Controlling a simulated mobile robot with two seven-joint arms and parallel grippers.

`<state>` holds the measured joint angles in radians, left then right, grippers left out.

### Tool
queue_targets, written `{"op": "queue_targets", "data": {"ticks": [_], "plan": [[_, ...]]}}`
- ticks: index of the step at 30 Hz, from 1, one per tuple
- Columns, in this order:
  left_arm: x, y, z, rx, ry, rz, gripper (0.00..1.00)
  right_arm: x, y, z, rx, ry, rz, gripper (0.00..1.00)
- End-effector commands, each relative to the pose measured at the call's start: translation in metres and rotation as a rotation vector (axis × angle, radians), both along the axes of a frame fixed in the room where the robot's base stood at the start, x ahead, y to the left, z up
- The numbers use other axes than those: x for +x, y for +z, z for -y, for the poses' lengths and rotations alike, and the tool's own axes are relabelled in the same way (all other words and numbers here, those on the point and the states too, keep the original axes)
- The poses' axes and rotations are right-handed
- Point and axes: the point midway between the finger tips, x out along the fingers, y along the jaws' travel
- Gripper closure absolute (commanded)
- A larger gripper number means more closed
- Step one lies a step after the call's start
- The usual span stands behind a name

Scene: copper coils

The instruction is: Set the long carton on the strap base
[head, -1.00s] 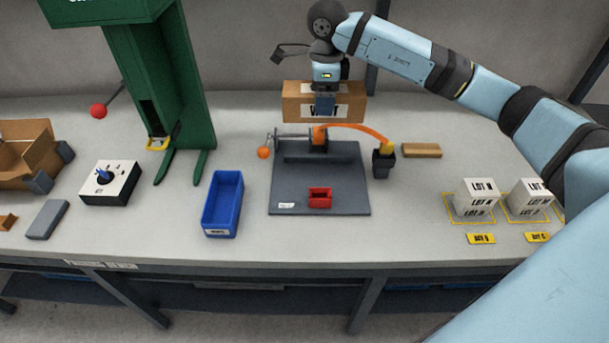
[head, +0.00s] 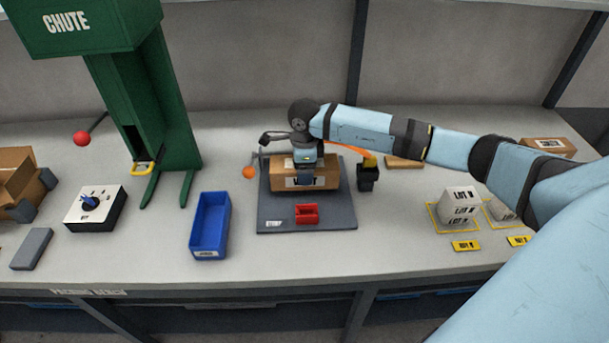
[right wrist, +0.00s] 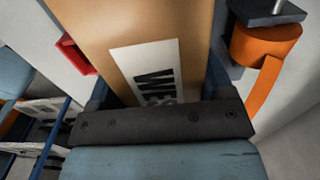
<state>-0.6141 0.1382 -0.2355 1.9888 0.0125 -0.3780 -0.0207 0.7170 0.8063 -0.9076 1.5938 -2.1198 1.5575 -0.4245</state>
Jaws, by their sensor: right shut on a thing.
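The long carton (head: 329,176) is brown cardboard with a white label. It lies level over the back part of the dark grey strap base (head: 342,218). I cannot tell whether it touches the base. My right gripper (head: 304,178) points down and is shut on the carton. The right wrist view shows the carton (right wrist: 187,22) between the fingers, its label partly hidden by the gripper body. The orange strap (head: 350,149) runs behind the carton; its roll (right wrist: 266,45) is close beside it in the right wrist view. My left gripper is not in view.
A small red bin (head: 307,214) sits on the base in front of the carton. A blue bin (head: 211,225) stands left, a black holder (head: 367,178) right. White lot boxes (head: 460,206) and another carton (head: 548,147) stand further right. The green chute (head: 150,100) rises at back left.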

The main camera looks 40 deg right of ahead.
Motion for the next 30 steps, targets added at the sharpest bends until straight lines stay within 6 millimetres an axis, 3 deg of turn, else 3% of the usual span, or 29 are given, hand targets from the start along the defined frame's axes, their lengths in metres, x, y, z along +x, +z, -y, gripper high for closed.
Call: {"op": "queue_targets", "data": {"ticks": [6, 17, 18, 21, 30], "plan": [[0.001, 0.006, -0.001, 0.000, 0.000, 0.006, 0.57, 0.000, -0.031, 0.000, 0.000, -0.001, -0.002, 0.60], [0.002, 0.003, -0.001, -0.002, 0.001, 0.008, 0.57, 0.000, -0.037, 0.000, 0.000, 0.000, 0.000, 0.60], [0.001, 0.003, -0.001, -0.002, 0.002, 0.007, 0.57, 0.000, -0.038, 0.000, -0.001, 0.000, -0.001, 0.23], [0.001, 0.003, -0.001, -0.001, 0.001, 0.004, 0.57, 0.000, -0.036, 0.000, 0.000, 0.000, -0.001, 0.00], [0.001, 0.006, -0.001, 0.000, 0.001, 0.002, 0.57, 0.000, -0.032, 0.000, 0.000, 0.000, -0.001, 0.00]]}}
